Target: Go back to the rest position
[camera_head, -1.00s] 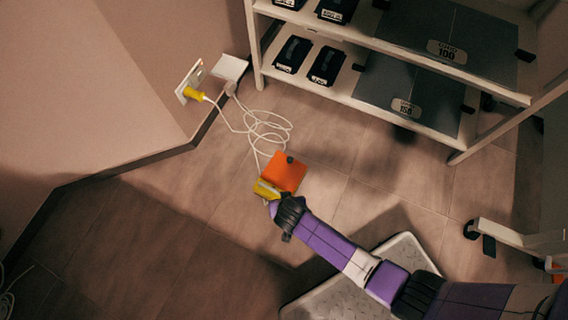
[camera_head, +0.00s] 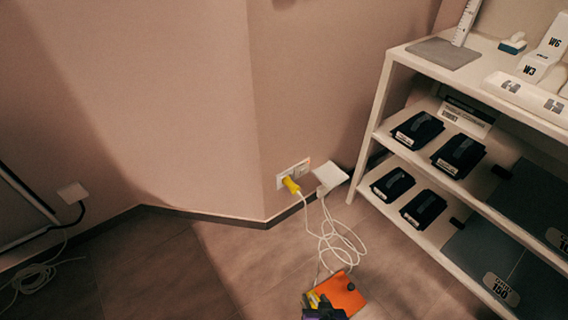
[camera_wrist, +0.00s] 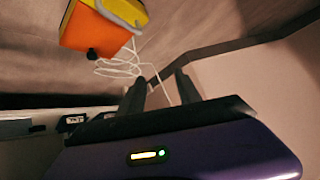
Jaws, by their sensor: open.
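My gripper (camera_head: 322,306) shows at the bottom edge of the head view, over the near left side of an orange box (camera_head: 345,292) on the floor. In the wrist view, my gripper's two dark fingers (camera_wrist: 160,90) stand apart with nothing held between them. The orange box (camera_wrist: 92,32) with its yellow part (camera_wrist: 130,10) is at the upper left there, apart from the fingers. Most of my arm is out of the head view.
A yellow plug (camera_head: 291,186) sits in a wall socket (camera_head: 303,167). A white cable (camera_head: 335,240) lies coiled on the floor beside a white box (camera_head: 330,177). A white shelf rack (camera_head: 384,85) with black cases stands right. Another cable (camera_head: 35,277) lies at left.

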